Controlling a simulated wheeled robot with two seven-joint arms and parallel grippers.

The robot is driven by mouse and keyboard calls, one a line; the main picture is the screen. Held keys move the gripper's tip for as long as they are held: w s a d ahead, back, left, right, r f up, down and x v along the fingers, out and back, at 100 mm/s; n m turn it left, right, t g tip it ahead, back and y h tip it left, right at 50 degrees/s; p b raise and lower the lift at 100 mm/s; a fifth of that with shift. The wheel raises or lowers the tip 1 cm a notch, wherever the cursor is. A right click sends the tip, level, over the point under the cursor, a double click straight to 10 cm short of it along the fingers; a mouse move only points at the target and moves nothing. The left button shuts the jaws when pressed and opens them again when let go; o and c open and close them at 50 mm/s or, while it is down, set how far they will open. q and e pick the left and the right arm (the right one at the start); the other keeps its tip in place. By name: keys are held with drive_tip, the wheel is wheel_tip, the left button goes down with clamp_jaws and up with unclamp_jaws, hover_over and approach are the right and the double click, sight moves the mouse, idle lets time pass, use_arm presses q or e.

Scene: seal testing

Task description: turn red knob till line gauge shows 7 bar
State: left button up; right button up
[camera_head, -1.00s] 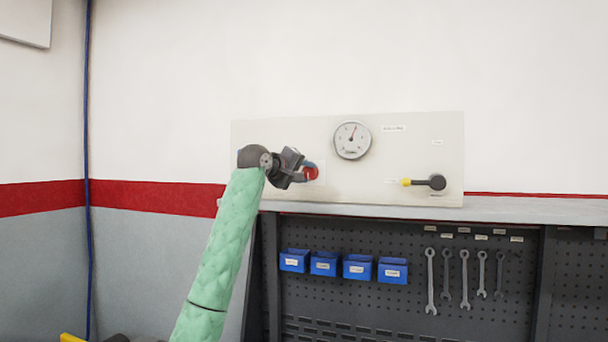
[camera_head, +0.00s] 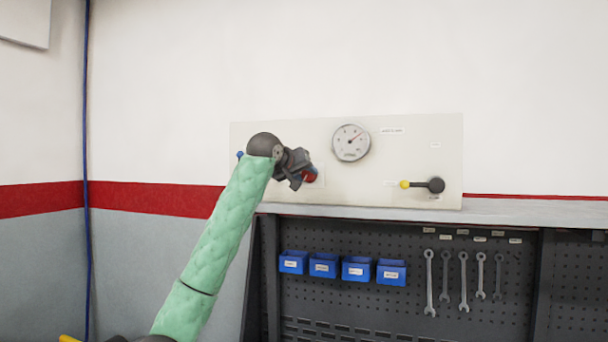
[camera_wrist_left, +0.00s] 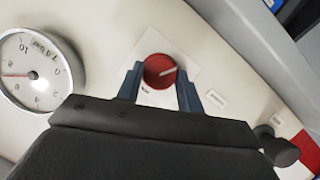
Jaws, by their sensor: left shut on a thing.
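The red knob (camera_head: 310,176) sits on the pale panel (camera_head: 400,150), partly hidden by my left gripper (camera_head: 304,174). In the left wrist view, the red knob (camera_wrist_left: 158,70) with its pale pointer line lies between the two blue fingers of my left gripper (camera_wrist_left: 158,85), which is shut on it. The round white gauge (camera_head: 351,142) is on the panel, up and right of the knob. The gauge (camera_wrist_left: 35,72) also shows, turned and cut off, in the left wrist view. My right gripper is out of view.
A blue part (camera_head: 239,155) shows behind my left arm. Below the grey bench top (camera_head: 520,208) hang blue bins (camera_head: 325,265) and several wrenches (camera_head: 445,275). The space before the panel's right half is clear.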

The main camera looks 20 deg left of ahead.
use_arm(q)
drive_tip(key=shift+f, duration=0.2)
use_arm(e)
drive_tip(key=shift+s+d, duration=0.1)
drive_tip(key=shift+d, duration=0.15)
use_arm(q)
drive_tip(key=o, duration=1)
drive_tip(key=shift+r, duration=0.1)
drive_tip(key=shift+s, duration=0.25)
drive_tip(key=b+v, duration=0.4)
drive_tip(key=v, duration=0.3)
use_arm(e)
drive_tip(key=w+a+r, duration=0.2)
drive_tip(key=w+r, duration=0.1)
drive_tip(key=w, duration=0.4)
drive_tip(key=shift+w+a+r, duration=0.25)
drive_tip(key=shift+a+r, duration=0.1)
use_arm(q)
drive_tip(key=shift+a, duration=0.1)
